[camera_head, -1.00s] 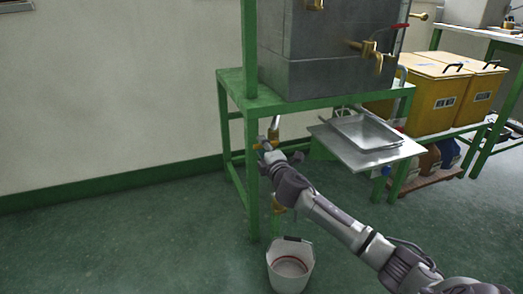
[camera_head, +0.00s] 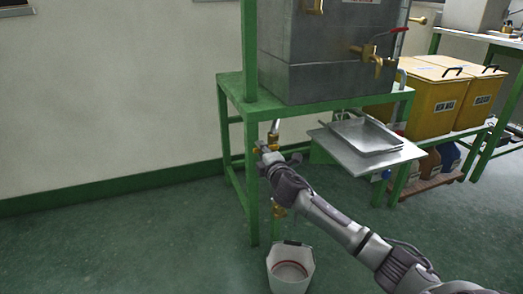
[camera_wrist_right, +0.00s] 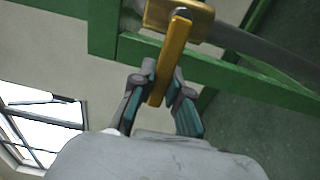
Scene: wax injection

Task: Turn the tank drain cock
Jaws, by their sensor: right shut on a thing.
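The grey metal tank (camera_head: 325,60) stands on a green frame. Its brass drain cock (camera_head: 273,138) hangs under the tank. My right gripper (camera_head: 266,152) is at the cock, below the tank, reaching in from the lower right. In the right wrist view, the cock's brass body (camera_wrist_right: 185,14) is at the top and its yellow lever (camera_wrist_right: 174,55) points down between my right gripper's two fingers (camera_wrist_right: 163,82). The fingers are shut on the lever. My left gripper is not in view.
A white bucket (camera_head: 291,268) stands on the floor below. A metal shelf with a tray (camera_head: 366,134) juts out at the right. A green frame leg (camera_head: 251,180) is close to my gripper. Yellow bins (camera_head: 433,95) stand further right. The left floor is clear.

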